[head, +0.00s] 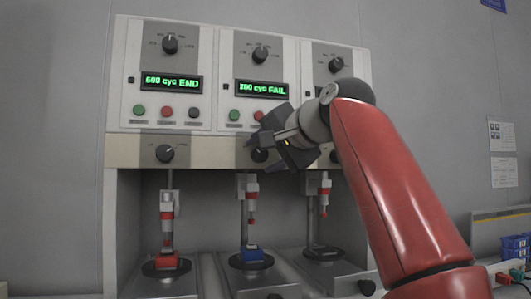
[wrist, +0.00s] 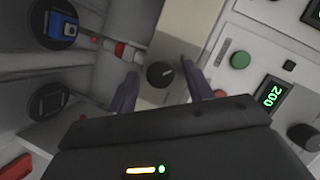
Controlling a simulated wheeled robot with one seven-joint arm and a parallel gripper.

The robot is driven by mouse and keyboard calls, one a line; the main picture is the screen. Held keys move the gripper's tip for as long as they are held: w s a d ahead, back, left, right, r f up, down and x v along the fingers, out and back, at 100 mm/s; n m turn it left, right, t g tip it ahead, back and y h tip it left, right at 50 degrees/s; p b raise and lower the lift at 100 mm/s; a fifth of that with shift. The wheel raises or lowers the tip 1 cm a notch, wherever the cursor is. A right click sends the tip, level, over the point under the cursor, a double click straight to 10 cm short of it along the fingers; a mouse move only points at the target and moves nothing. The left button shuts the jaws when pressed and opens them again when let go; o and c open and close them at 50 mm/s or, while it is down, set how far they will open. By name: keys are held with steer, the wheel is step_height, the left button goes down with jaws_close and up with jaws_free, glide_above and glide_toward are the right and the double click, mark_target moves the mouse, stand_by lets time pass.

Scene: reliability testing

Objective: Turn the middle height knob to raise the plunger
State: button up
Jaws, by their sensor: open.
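The middle height knob (head: 259,155) is a dark round knob on the beige strip below the middle panel. My gripper partly covers it in the head view. In the wrist view the knob (wrist: 160,76) lies between my two open fingers, with a gap on each side. My gripper (head: 264,150) is open and holds nothing; its fingers also show in the wrist view (wrist: 160,88). The middle plunger (head: 251,196), with a red tip, hangs above a blue block (head: 251,255) on a round dark pad, apart from it.
The left height knob (head: 165,153) is on the same strip. The left plunger (head: 167,215) is lowered near a red block (head: 168,262). The right plunger (head: 324,195) hangs over a bare pad.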

steer(key=v, duration=0.7)
steer(key=shift+s+d+b, duration=0.15)
steer(key=shift+s+b, duration=0.15)
steer(key=shift+s, duration=0.05)
steer(key=s+a+r+m+t+y+b, duration=0.1)
steer(key=s+a+m+t+y+b, duration=0.15)
steer(key=a+m+y, duration=0.5)
steer(key=w+d+f+m+t+h+b, duration=0.15)
steer(key=d+f+m+t+h, duration=0.5)
steer(key=m, duration=0.95)
steer(key=shift+g, duration=0.4)
steer(key=x, duration=0.2)
steer(key=p+x, duration=0.1)
steer(key=x, duration=0.2)
steer(key=p+x, duration=0.1)
steer(key=x, duration=0.2)
steer(key=shift+w+a+f, duration=0.1)
steer(key=shift+f, duration=0.3)
steer(key=shift+c, duration=0.3)
